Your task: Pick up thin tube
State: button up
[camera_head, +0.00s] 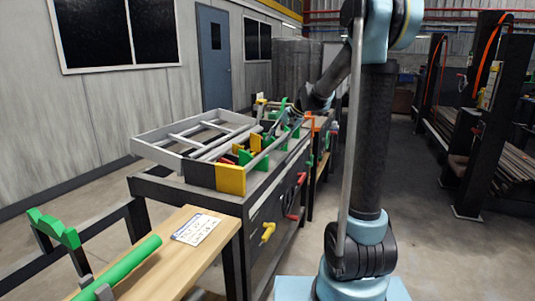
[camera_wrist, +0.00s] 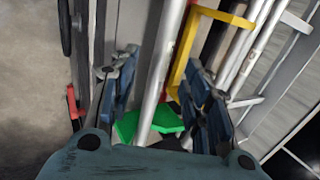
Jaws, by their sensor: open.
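In the wrist view, a thin grey metal tube (camera_wrist: 161,70) runs lengthwise between the two blue fingers of my gripper (camera_wrist: 162,80). The fingers are open, one on each side of the tube, with a visible gap to the left finger. I cannot tell whether the right finger touches it. The tube's lower end is hidden behind my gripper body, near a green block (camera_wrist: 150,122). In the head view, my gripper is over the dark workbench (camera_head: 262,205), small and partly lost among its fixtures, and I cannot single out the tube there.
A yellow bracket (camera_wrist: 184,50) stands just right of the tube, with more grey bars beyond. The workbench carries a grey frame (camera_head: 170,155), a yellow block (camera_head: 231,180) and green holders. A wooden table (camera_head: 165,262) with a green tube (camera_head: 130,265) is nearer.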

aim_at(269, 149)
jog(key=shift+x, duration=2.55)
jog(key=shift+w, duration=0.1)
grip_shut()
